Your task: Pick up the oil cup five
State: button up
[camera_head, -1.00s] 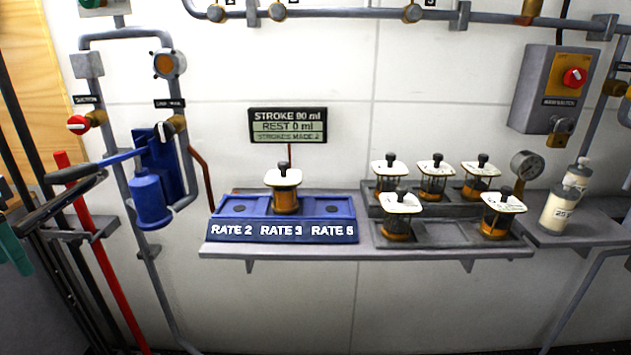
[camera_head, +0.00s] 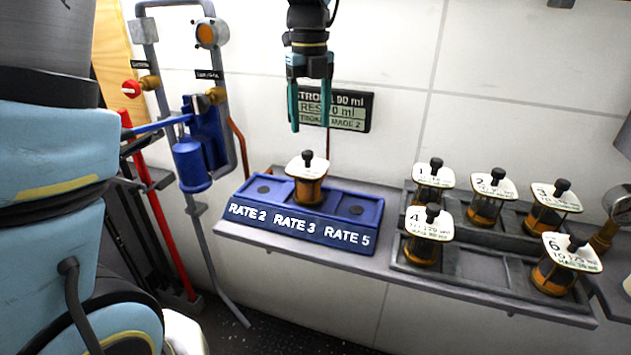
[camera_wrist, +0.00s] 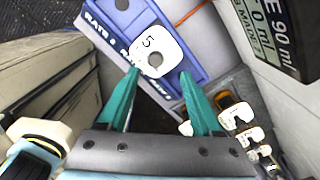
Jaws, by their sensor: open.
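Oil cup five (camera_head: 307,188) stands upright in the middle place of the blue holder (camera_head: 262,215), above the label RATE 3. It has a white square lid, a dark knob and an amber lower part. In the wrist view the lid of cup five (camera_wrist: 153,52) shows its number 5, ahead of and between my fingertips. My gripper (camera_head: 309,128) has green fingers, points down and is open and empty. It hangs above the cup, apart from it. In the wrist view my gripper (camera_wrist: 160,75) shows both spread fingers.
A grey rack (camera_head: 480,268) at right holds several other cups, with an empty place between cups 4 and 6. A display panel (camera_head: 350,110) is on the wall behind my gripper. A blue pump (camera_head: 192,165) and pipes stand left of the holder. The holder's side places are empty.

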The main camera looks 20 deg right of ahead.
aim_at(308, 151)
jog(key=shift+a+f+p, duration=0.2)
jog(key=shift+f+p, duration=0.35)
jog(key=shift+f, duration=1.2)
jog(key=shift+a+f+p, duration=0.15)
jog(key=shift+f+p, duration=0.35)
jog(key=shift+f, duration=1.25)
jog(key=shift+c, duration=0.4)
grip_shut()
